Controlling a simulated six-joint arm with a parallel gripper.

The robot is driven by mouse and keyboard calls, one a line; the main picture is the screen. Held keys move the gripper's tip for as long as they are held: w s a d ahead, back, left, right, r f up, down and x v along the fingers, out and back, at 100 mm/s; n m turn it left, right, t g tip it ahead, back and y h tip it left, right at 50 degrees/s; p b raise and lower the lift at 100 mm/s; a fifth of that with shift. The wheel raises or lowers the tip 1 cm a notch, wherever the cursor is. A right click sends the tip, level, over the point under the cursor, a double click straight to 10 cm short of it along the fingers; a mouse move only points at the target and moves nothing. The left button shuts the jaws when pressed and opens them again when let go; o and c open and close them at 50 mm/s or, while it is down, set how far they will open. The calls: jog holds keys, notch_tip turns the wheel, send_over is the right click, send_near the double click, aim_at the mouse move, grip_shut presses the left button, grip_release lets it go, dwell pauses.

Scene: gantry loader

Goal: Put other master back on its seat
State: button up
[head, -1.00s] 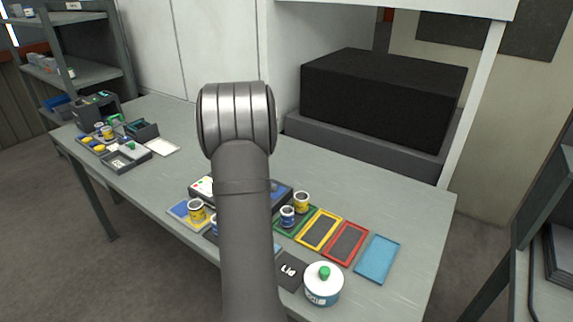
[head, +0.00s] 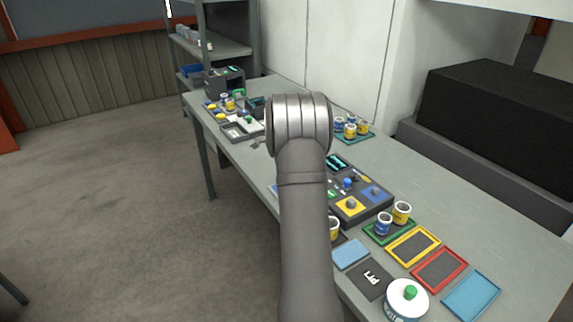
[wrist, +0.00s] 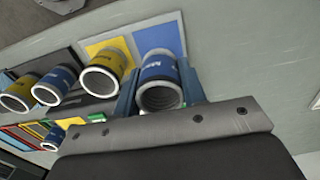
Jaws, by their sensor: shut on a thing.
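In the wrist view my gripper (wrist: 158,72) is shut on a blue-banded master (wrist: 160,82), a hollow cylinder with a white rim, between its two blue-grey fingers. Behind it lies a pad with a blue half (wrist: 160,36) and a yellow half (wrist: 107,45). I cannot tell whether the held master touches the pad. A yellow-banded master (wrist: 106,70) stands just left of the left finger. In the head view my arm hides my gripper and the held master; only a blue edge of a pad (head: 273,188) shows left of the arm.
Further left in the wrist view are a blue-banded cylinder (wrist: 57,82) and a yellow-banded one (wrist: 22,92). In the head view a dark device (head: 370,210), a green tray (head: 372,235) with two cylinders, coloured frames (head: 440,268) and a white lidded jar (head: 406,302) crowd the front.

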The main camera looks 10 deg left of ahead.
jog(key=shift+f, duration=2.15)
jog(key=shift+f, duration=0.2)
jog(key=o, duration=1.5)
jog(key=shift+o, duration=0.2)
notch_tip(320, 180, up, 9)
jog(key=shift+f, duration=3.85)
